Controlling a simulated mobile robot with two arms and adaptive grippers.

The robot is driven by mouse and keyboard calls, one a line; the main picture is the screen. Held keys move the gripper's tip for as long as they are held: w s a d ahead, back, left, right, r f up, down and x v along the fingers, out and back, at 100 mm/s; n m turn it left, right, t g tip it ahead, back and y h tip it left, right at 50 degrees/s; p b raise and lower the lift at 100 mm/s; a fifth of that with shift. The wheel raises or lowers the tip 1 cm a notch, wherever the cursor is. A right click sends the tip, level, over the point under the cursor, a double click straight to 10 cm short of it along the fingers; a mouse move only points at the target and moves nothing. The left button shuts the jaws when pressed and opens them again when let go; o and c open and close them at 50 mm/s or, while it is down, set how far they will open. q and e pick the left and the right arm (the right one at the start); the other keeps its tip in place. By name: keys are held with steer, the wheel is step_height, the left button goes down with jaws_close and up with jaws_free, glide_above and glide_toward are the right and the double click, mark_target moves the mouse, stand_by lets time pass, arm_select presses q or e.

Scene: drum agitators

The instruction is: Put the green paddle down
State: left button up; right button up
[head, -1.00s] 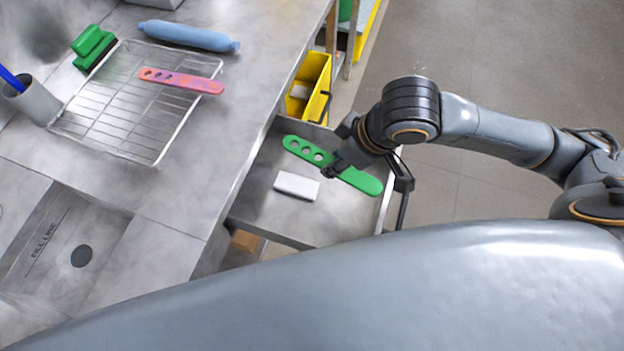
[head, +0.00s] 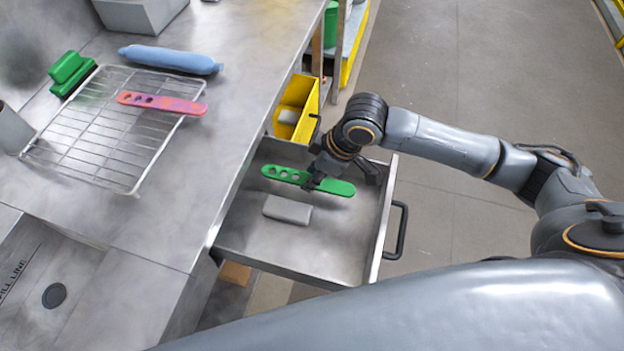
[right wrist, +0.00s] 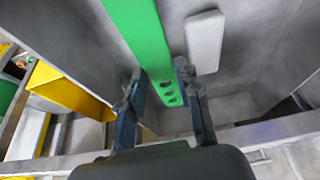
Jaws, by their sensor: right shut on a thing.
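The green paddle (head: 340,188) is long and flat, with several holes near its left end in the head view. My right gripper (head: 314,183) is shut on it around its middle. The paddle is over or inside the open metal drawer (head: 335,255), toward its back end. I cannot tell whether it touches the drawer floor. In the right wrist view the paddle (right wrist: 138,32) passes between the two fingers (right wrist: 160,88). My left gripper is not in view.
A pale block (head: 287,210) lies in the drawer just below the paddle. A yellow bin (head: 298,105) stands beyond the drawer. The counter holds a wire rack (head: 100,135) with a pink-orange paddle (head: 160,103), and a blue roller (head: 170,60). The drawer's front part is clear.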

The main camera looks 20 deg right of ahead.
steer(key=shift+w+d+f, duration=0.1)
steer(key=shift+w+f, duration=0.55)
steer(key=shift+f, duration=0.15)
steer(key=shift+s+f, duration=0.1)
steer(key=shift+f, duration=1.35)
steer(key=o, duration=1.1)
steer(key=shift+f, duration=0.1)
steer(key=shift+o, duration=0.2)
steer(key=v, duration=1.2)
steer(key=shift+p, duration=0.35)
